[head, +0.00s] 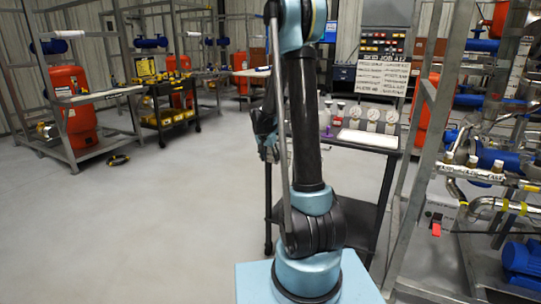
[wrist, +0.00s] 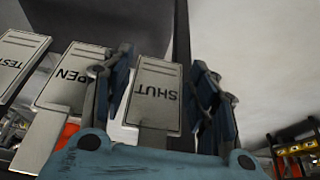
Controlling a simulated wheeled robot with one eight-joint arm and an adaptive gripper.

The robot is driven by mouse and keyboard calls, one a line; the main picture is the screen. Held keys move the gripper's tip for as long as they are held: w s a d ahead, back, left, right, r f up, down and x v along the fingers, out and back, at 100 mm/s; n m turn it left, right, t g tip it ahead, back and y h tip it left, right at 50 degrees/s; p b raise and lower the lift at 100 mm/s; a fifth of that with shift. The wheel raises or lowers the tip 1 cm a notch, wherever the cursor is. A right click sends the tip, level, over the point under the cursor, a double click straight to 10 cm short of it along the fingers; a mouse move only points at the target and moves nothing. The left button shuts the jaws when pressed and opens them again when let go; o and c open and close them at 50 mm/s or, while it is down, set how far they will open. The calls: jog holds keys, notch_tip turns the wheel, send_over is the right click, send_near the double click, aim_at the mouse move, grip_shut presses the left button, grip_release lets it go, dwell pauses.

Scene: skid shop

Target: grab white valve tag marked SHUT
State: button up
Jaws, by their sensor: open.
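The white tag marked SHUT (wrist: 152,100) shows upside down in the wrist view, between the two blue fingers of my gripper (wrist: 162,70). The fingers are apart, one on each side of the tag; I cannot tell whether either touches it. To its left is a white tag marked OPEN (wrist: 66,78), its first letter hidden or cut by the left finger. Further left is a tag marked TEST (wrist: 16,58). In the head view my gripper (head: 266,143) is small and dark beside my arm, and the SHUT tag cannot be made out there.
A dark cart (head: 383,146) with gauges (head: 373,114) and a white tray (head: 367,138) stands behind my arm. A pipe skid frame (head: 425,165) with a red-handled switch (head: 437,217) is close on the right. Grey floor (head: 150,225) is open on the left.

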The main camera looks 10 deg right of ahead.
jog(key=shift+w+d+f, duration=0.1)
jog(key=shift+f, duration=0.3)
jog(key=shift+c, duration=0.5)
jog(key=c, duration=0.5)
jog(key=shift+r, duration=0.1)
